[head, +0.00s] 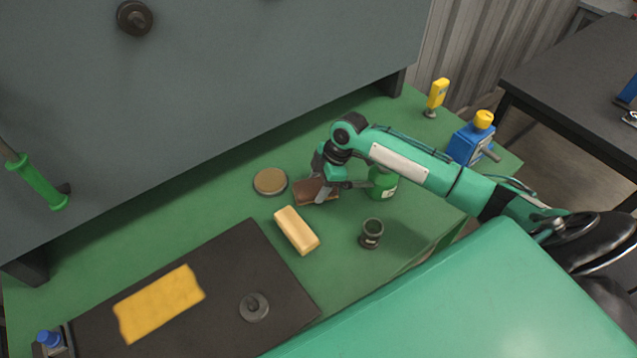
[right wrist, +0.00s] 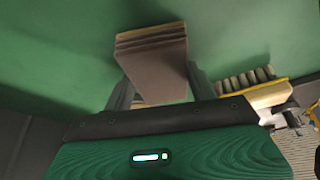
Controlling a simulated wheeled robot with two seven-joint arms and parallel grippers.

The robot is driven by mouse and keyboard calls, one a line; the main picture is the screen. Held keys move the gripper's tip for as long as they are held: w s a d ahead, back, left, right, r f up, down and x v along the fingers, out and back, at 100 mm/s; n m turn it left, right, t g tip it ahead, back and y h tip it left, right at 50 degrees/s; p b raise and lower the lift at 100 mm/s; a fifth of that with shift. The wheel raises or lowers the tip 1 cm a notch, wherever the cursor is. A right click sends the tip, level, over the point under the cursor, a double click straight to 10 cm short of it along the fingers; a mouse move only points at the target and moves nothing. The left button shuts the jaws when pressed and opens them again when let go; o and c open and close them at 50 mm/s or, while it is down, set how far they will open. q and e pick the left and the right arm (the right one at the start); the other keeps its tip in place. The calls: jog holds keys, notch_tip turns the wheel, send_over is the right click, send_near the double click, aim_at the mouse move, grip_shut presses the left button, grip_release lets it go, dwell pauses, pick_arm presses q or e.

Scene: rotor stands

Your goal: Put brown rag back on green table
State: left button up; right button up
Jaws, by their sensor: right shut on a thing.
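The brown rag (head: 314,191) is a small folded pad over the green table (head: 215,195), between the round tin and the green bottle. My right gripper (head: 325,190) is shut on it. In the right wrist view the folded layers of the rag (right wrist: 150,55) stand between the two fingers, with green surface behind. The rag is low over the table; I cannot tell whether it touches. My left gripper is not in view.
A round tin (head: 270,181), a tan block (head: 297,230), a small dark cup (head: 371,233) and a green bottle (head: 382,183) stand close by. A yellow cloth (head: 159,303) lies on a dark mat (head: 225,265). A grey panel (head: 190,90) rises behind.

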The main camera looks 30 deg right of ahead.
jog(key=o, duration=0.9)
jog(key=shift+f, duration=0.1)
jog(key=b+v, duration=0.2)
jog(key=v, duration=1)
jog(key=shift+d, duration=0.1)
